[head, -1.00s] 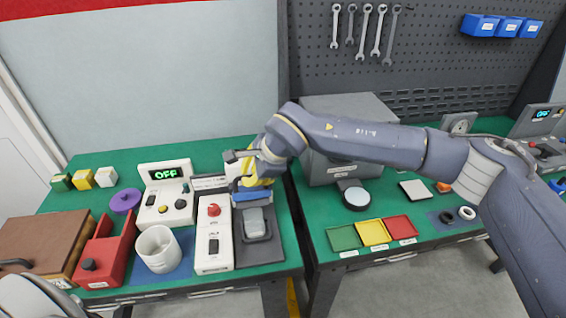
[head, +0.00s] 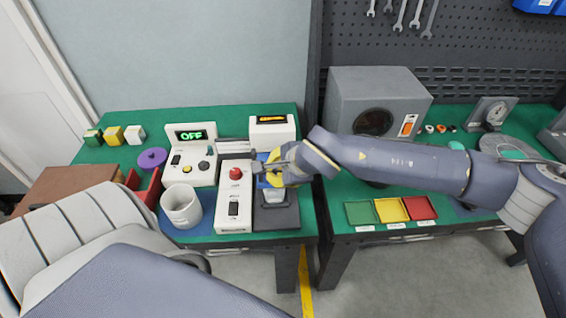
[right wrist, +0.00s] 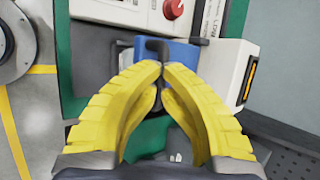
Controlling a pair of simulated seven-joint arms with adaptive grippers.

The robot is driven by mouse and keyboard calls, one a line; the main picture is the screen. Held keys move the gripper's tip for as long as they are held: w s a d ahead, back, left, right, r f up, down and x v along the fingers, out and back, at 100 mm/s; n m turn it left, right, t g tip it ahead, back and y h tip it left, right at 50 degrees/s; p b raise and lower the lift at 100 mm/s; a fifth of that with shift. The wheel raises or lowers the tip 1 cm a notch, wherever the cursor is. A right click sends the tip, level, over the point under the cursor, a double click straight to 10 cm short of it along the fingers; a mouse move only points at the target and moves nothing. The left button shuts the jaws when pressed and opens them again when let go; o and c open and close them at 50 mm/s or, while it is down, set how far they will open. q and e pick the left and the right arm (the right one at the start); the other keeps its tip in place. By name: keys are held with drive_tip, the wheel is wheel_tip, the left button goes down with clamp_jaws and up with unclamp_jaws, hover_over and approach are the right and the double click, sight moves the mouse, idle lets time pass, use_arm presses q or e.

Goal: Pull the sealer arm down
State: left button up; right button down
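The heat sealer is a white unit with an orange-lit display (head: 272,127) at the back of the left bench; it also shows in the right wrist view (right wrist: 232,75). Its blue sealer arm (right wrist: 181,53) has a black handle (right wrist: 155,46). A grey block (head: 273,196) lies below it on a dark base (head: 283,219). My right gripper (head: 272,172) is at the blue arm; its yellow fingers (right wrist: 163,72) close in around the dark handle, with little gap between the tips. The fingers partly hide the contact. My left arm crosses the lower left; its gripper is out of view.
A white control box with a red knob (head: 235,173) stands just left of the sealer. Coloured trays (head: 391,210) lie on the right bench.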

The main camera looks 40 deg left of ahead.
drive_tip(key=shift+s+d+f, duration=0.1)
drive_tip(key=shift+d+f, duration=0.1)
drive_tip(key=shift+f, duration=0.25)
drive_tip(key=shift+s+d+f, duration=0.1)
drive_tip(key=shift+d+f, duration=0.1)
drive_tip(key=shift+f, duration=0.25)
drive_tip(key=c, duration=1.7)
unclamp_jaws()
drive_tip(key=shift+a+v, duration=0.25)
drive_tip(key=shift+v, duration=5.9)
drive_tip(key=shift+r, duration=0.15)
